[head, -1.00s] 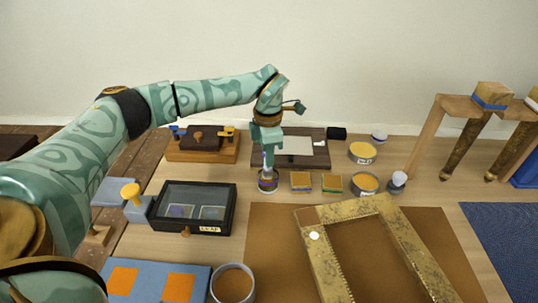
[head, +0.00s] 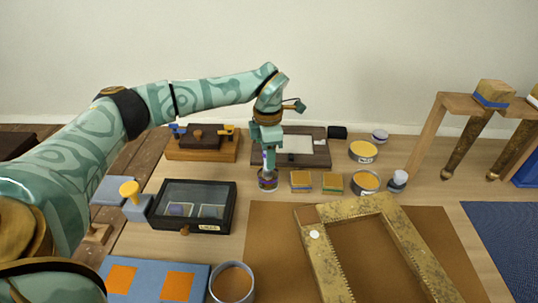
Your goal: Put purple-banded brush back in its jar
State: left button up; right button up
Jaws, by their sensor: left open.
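My left gripper (head: 267,148) points down above a small jar (head: 268,184) near the middle of the table. The gripper is open. The purple-banded brush (head: 265,160) stands upright, its lower end in the jar. A purple part shows just below the gripper's fingers. The fingers hide much of the brush, so I cannot tell whether they touch it. My right gripper is not in view.
Two small sponge-like blocks (head: 302,181) and open tins (head: 366,181) stand right of the jar. A glass-lidded black case (head: 193,207) lies to its left. A gilt frame (head: 412,250) lies on a brown mat (head: 272,262) in front.

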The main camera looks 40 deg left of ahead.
pick_arm(q)
notch_tip(320, 180, up, 16)
jog(key=p, duration=0.5)
jog(key=shift+a, duration=0.1)
dwell(1.0)
